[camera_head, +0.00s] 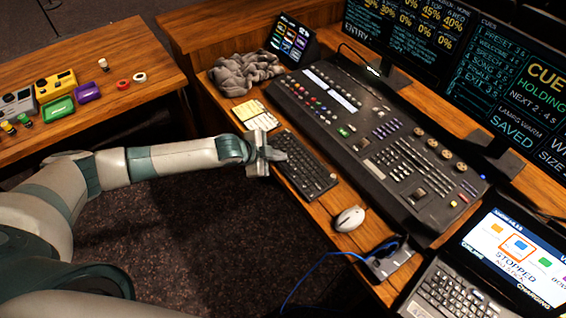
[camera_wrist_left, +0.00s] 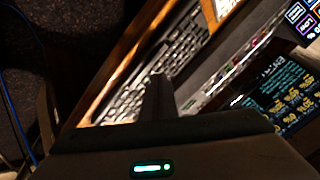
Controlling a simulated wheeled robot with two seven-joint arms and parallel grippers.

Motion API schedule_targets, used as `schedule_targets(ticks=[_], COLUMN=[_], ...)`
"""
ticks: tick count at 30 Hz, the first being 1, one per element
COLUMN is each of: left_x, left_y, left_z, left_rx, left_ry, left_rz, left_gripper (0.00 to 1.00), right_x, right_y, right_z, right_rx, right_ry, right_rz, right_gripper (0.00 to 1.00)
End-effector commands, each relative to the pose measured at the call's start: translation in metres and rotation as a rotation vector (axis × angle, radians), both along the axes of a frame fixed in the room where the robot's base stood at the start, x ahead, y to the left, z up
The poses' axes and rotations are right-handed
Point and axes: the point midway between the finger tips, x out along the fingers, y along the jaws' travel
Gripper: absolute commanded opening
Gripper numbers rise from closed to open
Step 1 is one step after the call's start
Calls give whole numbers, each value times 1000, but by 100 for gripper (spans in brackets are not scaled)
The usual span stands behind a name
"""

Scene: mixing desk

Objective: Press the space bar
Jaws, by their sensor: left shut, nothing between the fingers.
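A dark keyboard (camera_head: 308,168) lies on the desk in front of the mixing console. It also shows in the left wrist view (camera_wrist_left: 160,65), running diagonally. My left gripper (camera_head: 270,154) is shut and empty, at the left end of the keyboard near its front edge. In the left wrist view its closed fingers (camera_wrist_left: 158,85) show over the keyboard's edge. I cannot make out the space bar for certain, nor whether the fingertips touch a key. My right gripper is not in view.
A white mouse (camera_head: 349,219) lies to the right of the keyboard. The mixing console (camera_head: 370,140) stands behind it. Yellow and white note pads (camera_head: 250,110) and a grey cloth (camera_head: 243,72) lie at left. A laptop (camera_head: 455,290) is at the lower right.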

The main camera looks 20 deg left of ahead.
Motion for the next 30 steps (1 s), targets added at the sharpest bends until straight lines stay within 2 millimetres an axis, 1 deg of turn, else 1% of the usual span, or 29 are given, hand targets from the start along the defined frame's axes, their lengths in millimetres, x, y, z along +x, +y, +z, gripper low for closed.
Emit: schedule_targets(ticks=[16,25,30], left_x=[0,0,0], left_y=[0,0,0], left_z=[0,-8,-9], left_rx=[0,1,1], left_ry=[0,1,0], left_rz=[0,0,1], left_gripper=[0,0,0], right_x=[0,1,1], right_y=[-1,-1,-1], right_z=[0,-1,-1], right_rx=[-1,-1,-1], right_ry=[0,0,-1], right_rz=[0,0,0], right_gripper=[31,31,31])
